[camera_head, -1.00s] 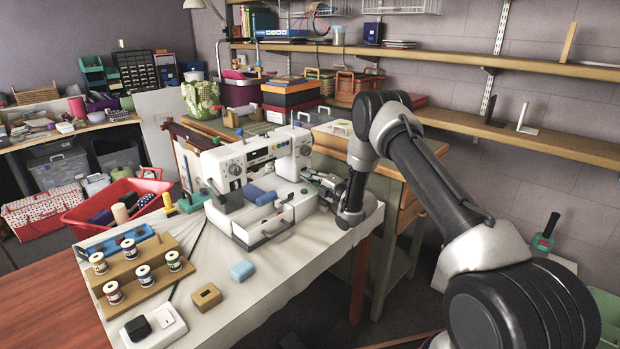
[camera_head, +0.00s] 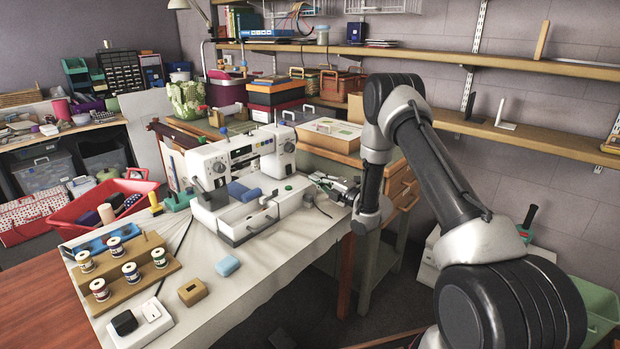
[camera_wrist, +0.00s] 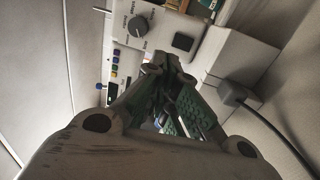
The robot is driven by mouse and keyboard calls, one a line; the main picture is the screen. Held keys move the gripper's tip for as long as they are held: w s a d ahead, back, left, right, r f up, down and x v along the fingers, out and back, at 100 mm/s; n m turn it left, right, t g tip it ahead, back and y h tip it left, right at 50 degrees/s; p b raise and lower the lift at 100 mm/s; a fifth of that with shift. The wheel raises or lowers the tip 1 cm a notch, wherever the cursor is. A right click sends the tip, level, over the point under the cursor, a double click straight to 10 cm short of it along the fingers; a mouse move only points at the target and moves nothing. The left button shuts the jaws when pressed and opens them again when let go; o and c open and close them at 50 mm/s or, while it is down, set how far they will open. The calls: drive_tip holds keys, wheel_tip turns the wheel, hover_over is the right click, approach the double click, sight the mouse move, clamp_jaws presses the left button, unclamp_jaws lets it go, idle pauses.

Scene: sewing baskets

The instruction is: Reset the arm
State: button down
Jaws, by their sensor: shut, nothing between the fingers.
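My gripper (camera_head: 330,184) is shut and empty, with its fingers pointing left at the right end of the white sewing machine (camera_head: 246,205). In the wrist view, my gripper's fingers (camera_wrist: 167,62) come together in front of the machine's white side (camera_wrist: 204,35), which carries a dark dial and a dark square button. I cannot tell how small the gap between fingertips and machine is. My arm reaches in from the lower right, over the table's right edge.
A black cable (camera_wrist: 262,112) runs beside the gripper. A wooden drawer cabinet (camera_head: 401,186) stands behind the arm.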

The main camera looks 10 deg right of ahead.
drive_tip(key=shift+s+d, duration=0.2)
drive_tip(key=shift+s, duration=0.1)
drive_tip(key=w+d+r+m+g+h, duration=0.1)
drive_tip(key=d+r+m+h, duration=0.35)
drive_tip(key=r, duration=0.75)
drive_tip(key=s+d+r+m+g+h, duration=0.3)
drive_tip(key=s+d+r+m+h, duration=0.4)
drive_tip(key=s+r, duration=0.4)
drive_tip(key=s+r+m+g, duration=0.1)
drive_tip(key=s+m+g, duration=0.6)
drive_tip(key=s, duration=3.2)
drive_tip(key=m, duration=0.6)
drive_tip(key=shift+s+a+m, duration=0.15)
drive_tip(key=shift+s+m, duration=0.15)
drive_tip(key=shift+m, duration=0.05)
